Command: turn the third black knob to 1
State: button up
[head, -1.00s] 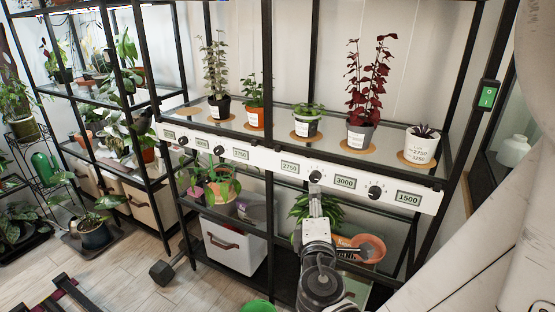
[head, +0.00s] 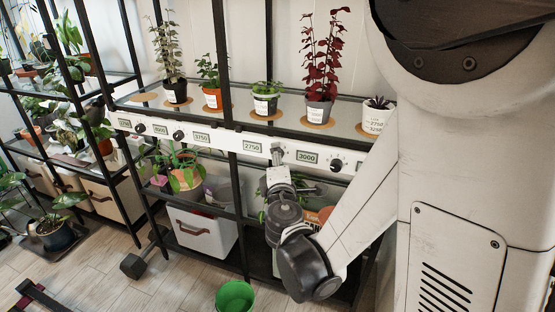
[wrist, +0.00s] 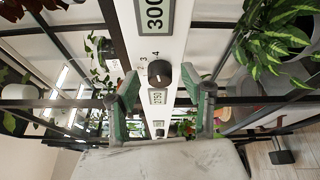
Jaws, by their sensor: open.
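The white control panel (head: 225,141) runs along the shelf front with black knobs and number displays. The third black knob (head: 277,153) sits between the 2750 display (head: 252,147) and the 3000 display (head: 307,157). In the wrist view this knob (wrist: 159,73) shows with the digits 3 and 4 printed beside it; its exact setting is too small to tell. My gripper (wrist: 160,80) is open, one green-padded finger on each side of the knob in the picture. I cannot tell whether either finger touches it. In the head view my gripper (head: 278,170) is just below the knob, partly hidden by my wrist.
Other black knobs are the first (head: 140,128), second (head: 178,135) and fourth (head: 336,165). Potted plants, including a red-leaved one (head: 320,110), stand on the shelf above. A white bin (head: 200,235) is below, and a green bucket (head: 235,296) is on the floor.

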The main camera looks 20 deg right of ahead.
grip_shut()
jog(key=n+g+h, duration=0.2)
jog(key=n, duration=0.3)
jog(key=n+g+h+p, duration=0.1)
jog(key=n+g+h, duration=0.1)
jog(key=n, duration=0.4)
jog(key=a+n+g+h+p, duration=0.1)
jog(key=n+g+h, duration=0.1)
jog(key=n, duration=0.4)
jog(key=shift+w+r+g, duration=0.35)
jog(key=shift+g, duration=0.55)
jog(key=shift+n, duration=0.3)
dwell(0.4)
grip_release()
